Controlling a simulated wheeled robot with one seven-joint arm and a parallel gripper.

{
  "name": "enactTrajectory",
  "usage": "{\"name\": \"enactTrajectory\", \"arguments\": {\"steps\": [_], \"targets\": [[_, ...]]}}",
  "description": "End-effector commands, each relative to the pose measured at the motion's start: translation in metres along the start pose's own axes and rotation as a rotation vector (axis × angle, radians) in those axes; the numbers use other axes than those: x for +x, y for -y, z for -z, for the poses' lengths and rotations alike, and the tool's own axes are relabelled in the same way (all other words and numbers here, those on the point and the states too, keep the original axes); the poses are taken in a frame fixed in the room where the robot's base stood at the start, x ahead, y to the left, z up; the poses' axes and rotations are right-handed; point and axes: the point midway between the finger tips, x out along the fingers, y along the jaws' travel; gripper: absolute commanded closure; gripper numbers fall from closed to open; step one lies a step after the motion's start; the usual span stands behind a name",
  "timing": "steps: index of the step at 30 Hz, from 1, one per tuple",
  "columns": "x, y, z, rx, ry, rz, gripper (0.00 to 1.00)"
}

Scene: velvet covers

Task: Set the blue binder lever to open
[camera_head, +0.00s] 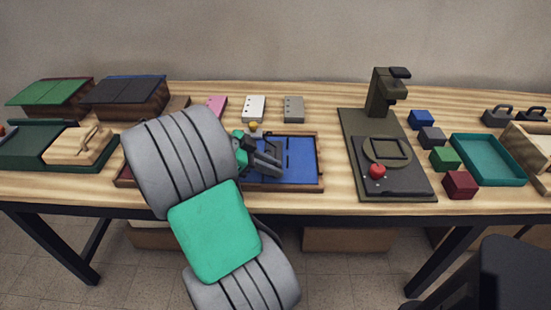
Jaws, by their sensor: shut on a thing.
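My arm covers the binder's left side. A small yellow knob (253,126) shows just behind the gripper; I cannot tell what it belongs to.
Pink, white (254,107) and grey (293,108) plates lie behind the binder. A dark olive press (350,128) with a red knob (377,171) stands to the right, then several coloured blocks and a teal tray (487,178). Covered boxes (130,90) and a wooden lid (75,148) are at left.

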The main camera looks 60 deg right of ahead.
Motion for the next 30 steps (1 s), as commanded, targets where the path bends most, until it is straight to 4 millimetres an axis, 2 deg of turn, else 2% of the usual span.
{"name": "enactTrajectory", "arguments": {"steps": [6, 20, 21, 27, 30], "targets": [[-0.0021, 0.0007, -0.0019, -0.013, -0.056, -0.005, 1.0], [-0.0012, 0.0004, -0.0033, -0.014, -0.067, -0.008, 1.0], [-0.0012, 0.0004, -0.0034, -0.014, -0.067, -0.008, 0.8], [-0.0014, 0.0005, -0.0031, -0.014, -0.067, -0.007, 0.64], [-0.0014, 0.0005, -0.003, -0.013, -0.067, -0.007, 0.64]]}}
